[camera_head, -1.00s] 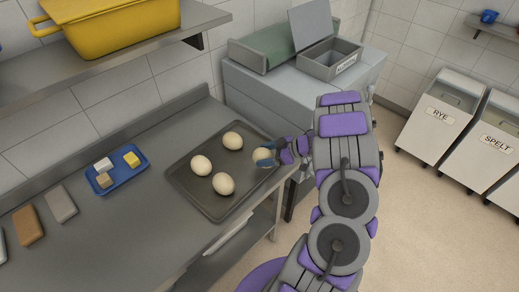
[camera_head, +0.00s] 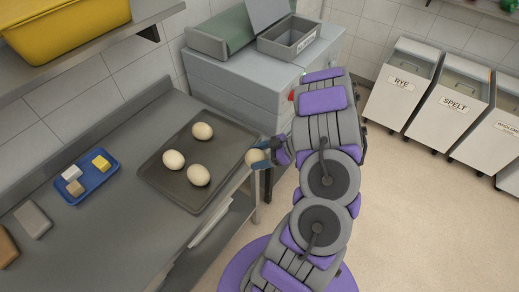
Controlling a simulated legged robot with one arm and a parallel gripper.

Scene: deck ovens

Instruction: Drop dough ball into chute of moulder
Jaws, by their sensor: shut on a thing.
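My gripper (camera_head: 260,155) is shut on a dough ball (camera_head: 254,156), which it holds just off the right edge of the dark baking tray (camera_head: 200,202). The tray lies on the steel worktop. Three pale dough balls lie on it: one at the back (camera_head: 202,130), one at the left (camera_head: 173,160) and one at the front (camera_head: 199,176). The moulder (camera_head: 235,77) is a grey machine behind the worktop. On its top is a grey open box (camera_head: 289,38) with a raised lid and a label, too small to read. A green sloped surface (camera_head: 226,32) lies to its left.
A blue tray (camera_head: 75,195) with small blocks lies at the left of the worktop (camera_head: 110,245). A yellow tub (camera_head: 75,25) stands on the shelf above. Bins marked RYE (camera_head: 401,84) and SPELT (camera_head: 455,105) stand at the right. The floor (camera_head: 430,215) between is clear.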

